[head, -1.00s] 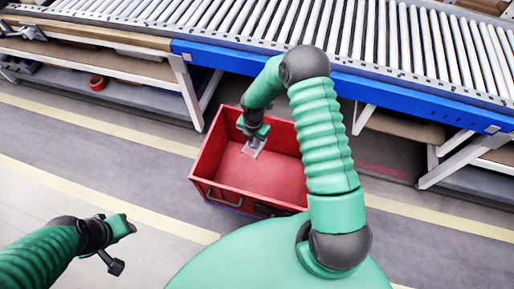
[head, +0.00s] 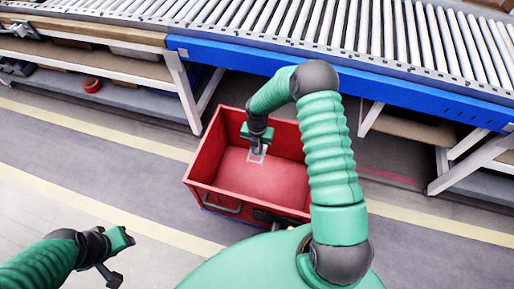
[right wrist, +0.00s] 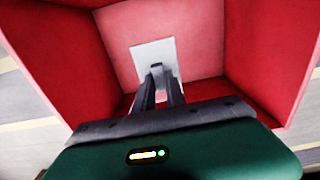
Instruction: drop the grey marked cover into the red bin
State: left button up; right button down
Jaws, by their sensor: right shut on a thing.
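The grey cover (head: 256,159) is a small flat light piece inside the red bin's (head: 205,165) opening. My right gripper (head: 257,150) reaches into the bin from above and is shut on the cover. In the right wrist view the cover (right wrist: 153,52) shows at the tips of the right gripper (right wrist: 157,72), with the bin's red walls (right wrist: 60,60) around it. I cannot make out a marking on it, nor whether it touches the bin. My left gripper (head: 118,258) is at the lower left, away from the bin; its jaw state is unclear.
A roller conveyor with a blue side rail (head: 330,83) runs behind the bin. Shelves at the left hold a red round item (head: 92,85). White support legs (head: 184,95) stand behind the bin. The grey floor (head: 90,150) with yellow lines is clear left of the bin.

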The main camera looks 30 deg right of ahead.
aim_at(256, 151)
jog(key=c, duration=1.3)
grip_release()
notch_tip(256, 151, up, 17)
jog(key=p, duration=0.5)
jog(key=s+a+r+m+t, duration=0.1)
jog(key=s+a+r+m, duration=0.3)
jog(key=m, duration=0.5)
jog(key=s+a+r+m+t, duration=0.15)
jog(key=s+a+m, duration=0.25)
jog(key=s+m, duration=0.4)
jog(key=s+a+r+m, duration=0.3)
jog(key=s+r+m, duration=0.1)
jog(key=m, duration=0.5)
jog(key=w+p+v, duration=0.3)
jog(key=p+v, duration=1.3)
jog(key=p, duration=0.1)
jog(key=shift+w+r+p, duration=0.3)
jog(key=shift+w+r, duration=0.15)
jog(key=shift+w, duration=0.05)
